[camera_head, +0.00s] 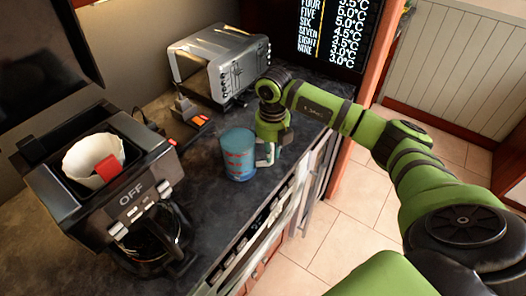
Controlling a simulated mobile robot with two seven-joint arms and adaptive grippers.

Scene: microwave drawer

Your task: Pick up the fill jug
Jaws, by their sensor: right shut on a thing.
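The fill jug (238,158) is a blue, translucent cylinder with reddish markings. It is upright over the dark counter, to the right of the coffee maker. My right gripper (267,154) reaches down at the jug's right side and is shut on it, seemingly at the handle side. The grasp is partly hidden by the gripper itself. I cannot tell whether the jug's base touches the counter. My left gripper is not in view.
A black coffee maker (128,199) with a white filter and glass carafe (150,243) stands at the left. A silver toaster (218,62) stands behind the jug. A small device with an orange part (197,121) lies between them. The counter's front edge runs close to the jug.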

